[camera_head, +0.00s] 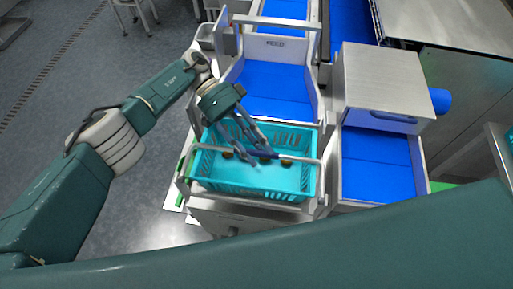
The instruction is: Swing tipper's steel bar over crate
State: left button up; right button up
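The turquoise crate (255,180) sits in the tipper frame (184,168) near the middle of the view. The tipper's thin steel bar (300,158) runs across above the crate from side to side. My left gripper (252,153) reaches down from behind, with its fingers over the crate at the bar. The fingers hide part of the bar, and I cannot tell whether they close around it. A few small brown dates (286,162) show in the crate near the bar. My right gripper is out of view.
A steel chute with a blue bed (270,85) stands directly behind the crate. To the right is a steel box (385,80) over a blue belt (375,165). My arm link fills the bottom edge. Grey floor lies open at the left.

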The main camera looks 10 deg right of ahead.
pick_arm(q)
jog(key=shift+s, duration=0.1)
notch_tip(320, 180, up, 10)
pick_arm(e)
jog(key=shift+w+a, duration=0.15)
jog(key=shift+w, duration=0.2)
pick_arm(q)
jog(key=shift+f, duration=0.1)
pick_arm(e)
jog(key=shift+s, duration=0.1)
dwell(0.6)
